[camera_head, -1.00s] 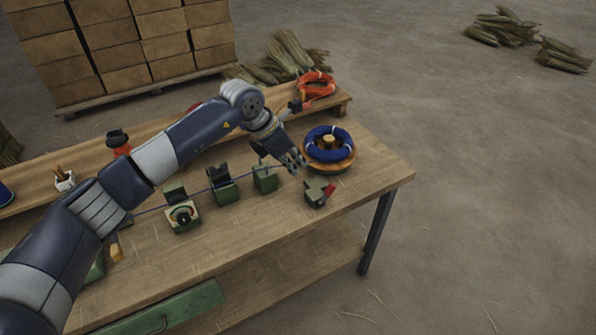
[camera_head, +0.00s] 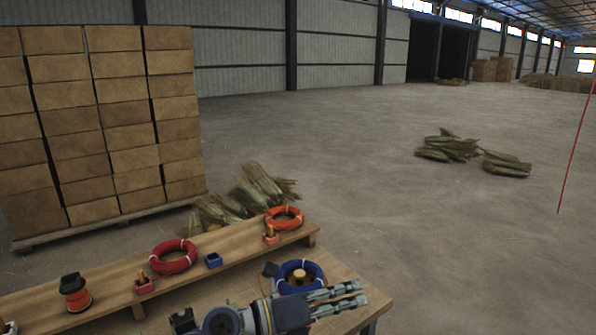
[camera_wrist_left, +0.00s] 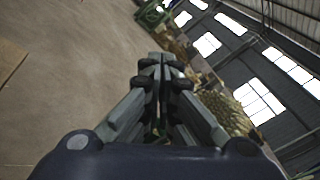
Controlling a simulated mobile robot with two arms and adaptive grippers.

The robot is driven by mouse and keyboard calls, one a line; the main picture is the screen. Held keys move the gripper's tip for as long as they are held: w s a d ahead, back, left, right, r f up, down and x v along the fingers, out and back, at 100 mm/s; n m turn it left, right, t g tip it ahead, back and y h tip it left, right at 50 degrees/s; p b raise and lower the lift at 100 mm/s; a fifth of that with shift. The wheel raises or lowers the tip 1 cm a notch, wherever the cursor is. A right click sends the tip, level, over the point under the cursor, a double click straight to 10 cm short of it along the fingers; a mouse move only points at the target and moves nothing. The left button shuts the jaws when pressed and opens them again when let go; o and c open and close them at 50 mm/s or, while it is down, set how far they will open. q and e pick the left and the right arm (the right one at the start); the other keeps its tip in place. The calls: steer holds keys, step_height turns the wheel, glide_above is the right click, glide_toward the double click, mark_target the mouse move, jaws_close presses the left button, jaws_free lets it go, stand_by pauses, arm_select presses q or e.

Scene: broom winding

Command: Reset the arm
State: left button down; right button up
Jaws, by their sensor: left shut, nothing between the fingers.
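My left gripper (camera_head: 350,297) is at the bottom of the head view, in front of the blue coil and pointing right. Its fingers are shut and empty. In the left wrist view the closed fingers (camera_wrist_left: 160,62) point out toward the floor and the hall wall, with nothing between them. The blue coil (camera_head: 318,271) sits around a wooden peg on the workbench (camera_head: 235,290), partly hidden behind my left arm. My right gripper is not in view.
A raised shelf (camera_head: 115,290) along the bench's back holds a red coil (camera_head: 173,257), an orange coil (camera_head: 284,217) and an orange spool (camera_head: 75,293). Stacked boxes (camera_head: 100,120) and straw bundles (camera_head: 250,192) stand behind. Open floor (camera_head: 450,240) lies to the right.

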arm_select(q)
steer(key=w+a+r+n+t+y, duration=0.1)
steer(key=a+r+n+t+y, duration=0.15)
steer(key=a+n+t, duration=0.6)
steer(key=w+a+r+n+t+y, duration=0.1)
steer(key=a+n+t+y, duration=0.35)
steer(key=n, duration=0.65)
steer(key=s+a+f+n+g+y, duration=0.25)
steer(key=a+f+n+y, duration=0.25)
steer(key=a+f+n, duration=0.25)
steer(key=s+a+f+n+g+y, duration=0.1)
steer(key=s+a+f+n+y, duration=0.2)
steer(key=a+f+n+y, duration=0.4)
steer(key=s+a+f+n+g+h, duration=0.1)
steer(key=s+f+n+g, duration=0.2)
steer(key=s+f+g, duration=0.65)
steer(key=s+a+f+n+g+h, duration=0.15)
steer(key=s+f, duration=0.55)
steer(key=s, duration=0.8)
step_height(320, 180, down, 28)
steer(key=s+g, duration=0.2)
steer(key=s, duration=0.1)
steer(key=s+a+f+g, duration=0.1)
steer(key=s+a+f, duration=0.2)
steer(key=s+f, duration=1.1)
steer(key=shift+s+a+f, duration=0.15)
steer(key=shift+s+f, duration=0.2)
steer(key=shift+s, duration=0.85)
